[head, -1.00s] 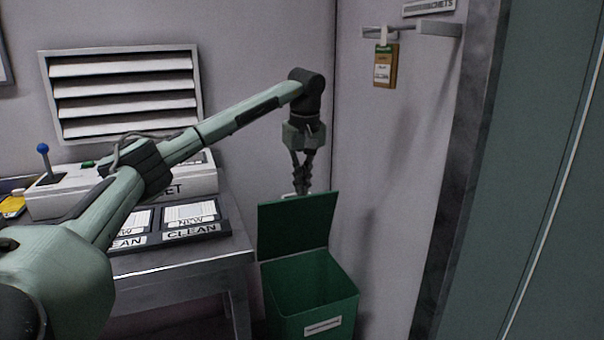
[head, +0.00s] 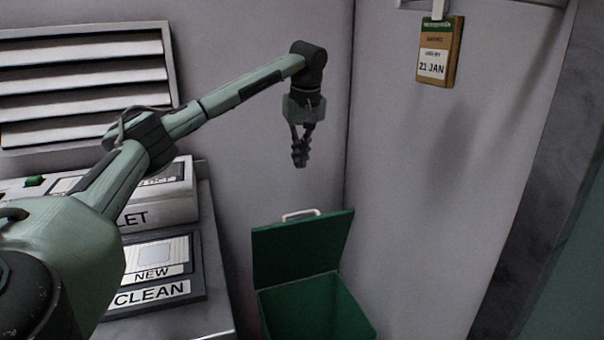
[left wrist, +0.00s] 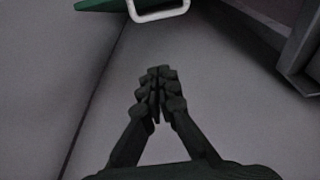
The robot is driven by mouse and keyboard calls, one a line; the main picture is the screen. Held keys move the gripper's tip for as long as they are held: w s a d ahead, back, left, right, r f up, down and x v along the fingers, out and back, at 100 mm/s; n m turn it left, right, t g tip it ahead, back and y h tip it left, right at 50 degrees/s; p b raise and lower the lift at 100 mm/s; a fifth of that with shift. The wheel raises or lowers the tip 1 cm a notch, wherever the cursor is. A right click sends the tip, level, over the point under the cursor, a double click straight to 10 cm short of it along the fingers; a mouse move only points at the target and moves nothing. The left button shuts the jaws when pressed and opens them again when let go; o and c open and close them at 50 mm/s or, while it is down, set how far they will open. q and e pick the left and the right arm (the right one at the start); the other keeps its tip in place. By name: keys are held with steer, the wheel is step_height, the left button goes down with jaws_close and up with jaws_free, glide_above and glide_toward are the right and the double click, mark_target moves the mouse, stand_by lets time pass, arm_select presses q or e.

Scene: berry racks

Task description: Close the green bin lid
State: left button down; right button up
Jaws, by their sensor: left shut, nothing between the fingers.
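The green bin (head: 318,310) stands on the floor in the corner, right of the table. Its green lid (head: 300,248) is up, tilted back towards the wall, and the bin's mouth is open. A white handle (head: 300,214) sits on the lid's top edge. The handle also shows in the left wrist view (left wrist: 160,14), with a bit of green lid (left wrist: 97,5). My left gripper (head: 300,163) points down above the lid, apart from the handle. Its fingers are shut and empty, also in the left wrist view (left wrist: 157,100). My right gripper is not in view.
A table (head: 222,322) on the left carries a tray (head: 196,272) labelled NEW and CLEAN and a white device (head: 160,205). A date tag (head: 437,55) hangs on the right wall. A louvred vent (head: 85,85) is on the back wall.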

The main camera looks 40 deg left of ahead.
arm_select(q)
step_height(320, 180, down, 11)
steer(key=d, duration=0.1)
steer(key=shift+s+d+r, duration=0.2)
steer(key=shift+s+d, duration=0.1)
steer(key=shift+s, duration=0.1)
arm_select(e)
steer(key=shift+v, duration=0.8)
arm_select(q)
steer(key=shift+d, duration=0.1)
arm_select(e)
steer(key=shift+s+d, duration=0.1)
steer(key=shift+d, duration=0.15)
